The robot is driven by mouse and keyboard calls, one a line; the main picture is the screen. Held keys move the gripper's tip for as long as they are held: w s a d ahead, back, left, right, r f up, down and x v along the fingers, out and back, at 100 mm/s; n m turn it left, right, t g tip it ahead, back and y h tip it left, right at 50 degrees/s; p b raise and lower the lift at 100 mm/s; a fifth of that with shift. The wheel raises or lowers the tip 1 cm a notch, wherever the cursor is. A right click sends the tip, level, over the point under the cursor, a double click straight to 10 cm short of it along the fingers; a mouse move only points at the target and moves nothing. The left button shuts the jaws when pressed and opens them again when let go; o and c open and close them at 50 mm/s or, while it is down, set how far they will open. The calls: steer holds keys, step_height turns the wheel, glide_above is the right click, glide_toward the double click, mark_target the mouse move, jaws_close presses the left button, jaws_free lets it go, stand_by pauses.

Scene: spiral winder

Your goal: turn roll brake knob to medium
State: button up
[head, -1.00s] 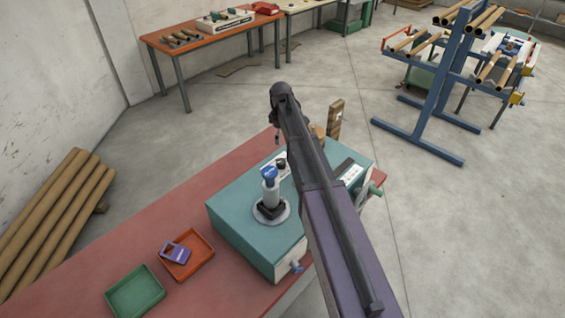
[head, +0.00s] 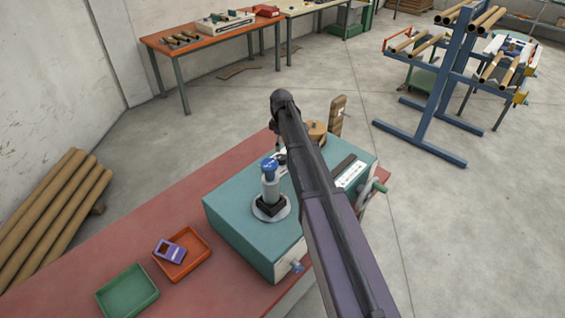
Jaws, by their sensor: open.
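The teal machine (head: 235,222) stands on the red bench. On its top is a grey post with a blue cap (head: 269,165) on a round plate. A small blue knob (head: 297,266) sits on its near end. A pale panel with a small dark knob (head: 281,159) lies behind the post, partly hidden by my arm; I cannot read its marks. My arm crosses over the machine. Only a small dark piece of my gripper (head: 276,142) shows beside the arm, above the pale panel; its fingertips are mostly hidden. I see nothing held in it.
An orange tray (head: 205,244) holding a purple device (head: 170,251) and a green tray (head: 154,292) lie on the red bench (head: 60,300). A green-handled crank (head: 379,186) sticks out at the machine's right. A blue rack (head: 436,100) with tubes stands farther right.

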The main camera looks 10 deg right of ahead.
mark_target(282, 156)
steer(key=shift+f+b, duration=3.55)
steer(key=shift+f, duration=0.25)
steer(key=shift+d, duration=0.1)
steer(key=c, duration=1.1)
